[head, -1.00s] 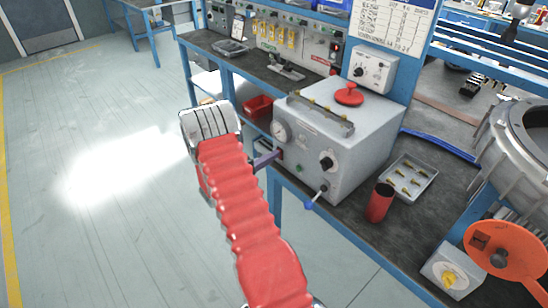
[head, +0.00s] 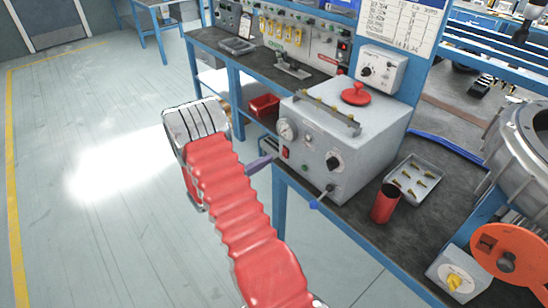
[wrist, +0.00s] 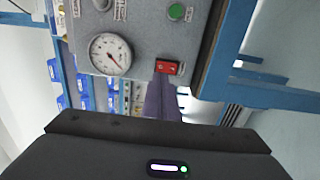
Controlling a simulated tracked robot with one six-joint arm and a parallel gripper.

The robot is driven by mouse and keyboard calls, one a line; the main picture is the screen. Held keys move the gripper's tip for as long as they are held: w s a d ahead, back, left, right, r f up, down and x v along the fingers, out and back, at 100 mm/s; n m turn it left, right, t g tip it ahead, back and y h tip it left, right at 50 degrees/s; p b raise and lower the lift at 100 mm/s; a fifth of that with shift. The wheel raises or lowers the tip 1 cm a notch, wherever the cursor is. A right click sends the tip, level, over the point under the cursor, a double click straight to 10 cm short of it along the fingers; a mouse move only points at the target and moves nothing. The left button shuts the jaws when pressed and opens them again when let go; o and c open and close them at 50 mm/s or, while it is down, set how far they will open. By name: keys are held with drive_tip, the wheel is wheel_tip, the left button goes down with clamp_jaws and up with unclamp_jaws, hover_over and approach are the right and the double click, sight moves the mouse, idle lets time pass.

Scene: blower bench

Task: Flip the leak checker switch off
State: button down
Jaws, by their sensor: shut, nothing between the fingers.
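The leak checker (head: 335,160) is a grey box with a gauge, a green button and a black knob on its front. Its small red switch (head: 286,153) sits below the gauge at the panel's left. In the wrist view the red switch (wrist: 168,67) shows just beyond the fingertips, with pale marks on it; I cannot tell which way it is set. My gripper (head: 268,159) has purple fingers, shut and empty, pointing at the switch with a small gap in the head view. The fingers also show in the wrist view (wrist: 161,80), partly overlapping the panel's lower edge.
A blue-tipped lever (head: 318,201) sticks out from the panel's lower right. A red cup (head: 385,203) and a tray (head: 413,181) of brass fittings stand right of the box. A red bin (head: 264,106) sits behind my gripper. The floor at left is clear.

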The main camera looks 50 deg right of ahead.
drive_tip(key=w+a, duration=0.1)
drive_tip(key=a, duration=0.7)
drive_tip(key=shift+w+r, duration=0.15)
drive_tip(key=shift+r, duration=0.1)
drive_tip(key=shift+d, duration=0.1)
drive_tip(key=s+a+f+n+g+y, duration=0.3)
drive_tip(key=s+f+y, duration=0.15)
drive_tip(key=s, duration=0.35)
drive_tip(key=s+a+r+y, duration=0.4)
drive_tip(key=s+a+y, duration=0.1)
drive_tip(key=a, duration=0.4)
drive_tip(key=s+a+r+t+y, duration=0.2)
drive_tip(key=a+r+t+y, duration=0.2)
drive_tip(key=a+r, duration=0.6)
drive_tip(key=s+a+r+m+t+y, duration=0.1)
drive_tip(key=s+a+r+t+y, duration=0.2)
drive_tip(key=a+r+t, duration=0.4)
drive_tip(key=a+r+y, duration=0.1)
drive_tip(key=a+r, duration=0.3)
drive_tip(key=r, duration=0.3)
drive_tip(key=shift+a, duration=0.2)
